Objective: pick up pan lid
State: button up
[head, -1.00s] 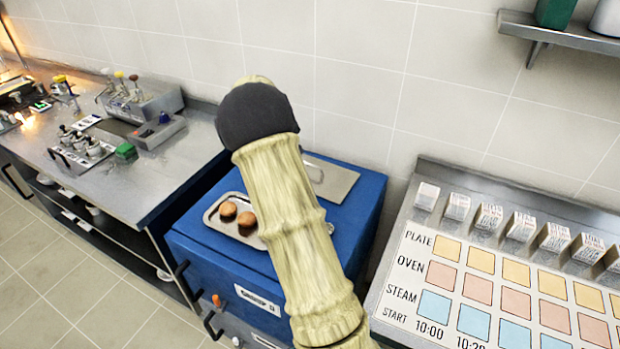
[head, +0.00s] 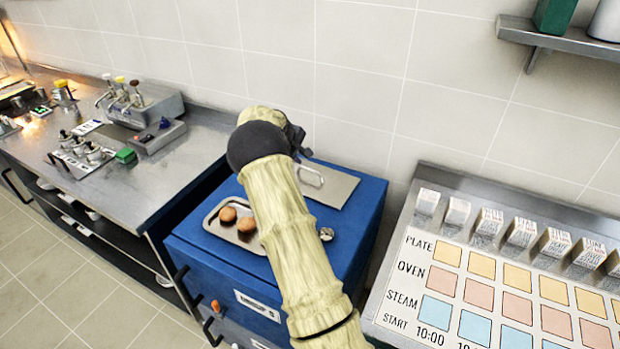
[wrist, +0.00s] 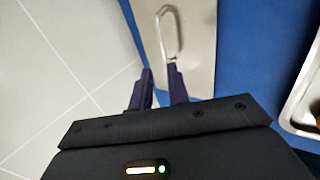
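The pan lid (head: 338,188) is a flat rectangular steel plate with a raised loop handle (head: 310,176). It lies on the back part of a blue cabinet's top, against the wall side. In the wrist view the lid (wrist: 195,70) is ahead, with its handle (wrist: 168,32) pointing away from me. My gripper (wrist: 160,72) is open and empty, its two dark fingers apart. The right fingertip appears near the handle's close end; I cannot tell whether they touch. In the head view my gripper (head: 297,138) is above and behind the lid, partly hidden by my arm.
A steel tray (head: 214,222) with round brown buns sits left on the blue cabinet (head: 200,250); its edge shows in the wrist view (wrist: 292,118). A tiled wall (head: 370,90) stands close behind. A steel counter (head: 150,185) is left, a sloped schedule board (head: 410,262) right.

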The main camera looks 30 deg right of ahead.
aim_at(310, 169)
jog(key=p+x, duration=0.1)
jog(key=x, duration=0.6)
jog(key=shift+w+f, duration=0.1)
jog(key=shift+s+p+x, duration=0.15)
jog(key=shift+p+x, duration=0.35)
jog(key=shift+x, duration=0.8)
jog(key=shift+s+p+x, duration=0.15)
jog(key=shift+p+x, duration=0.3)
jog(key=shift+x, duration=0.85)
grip_shut()
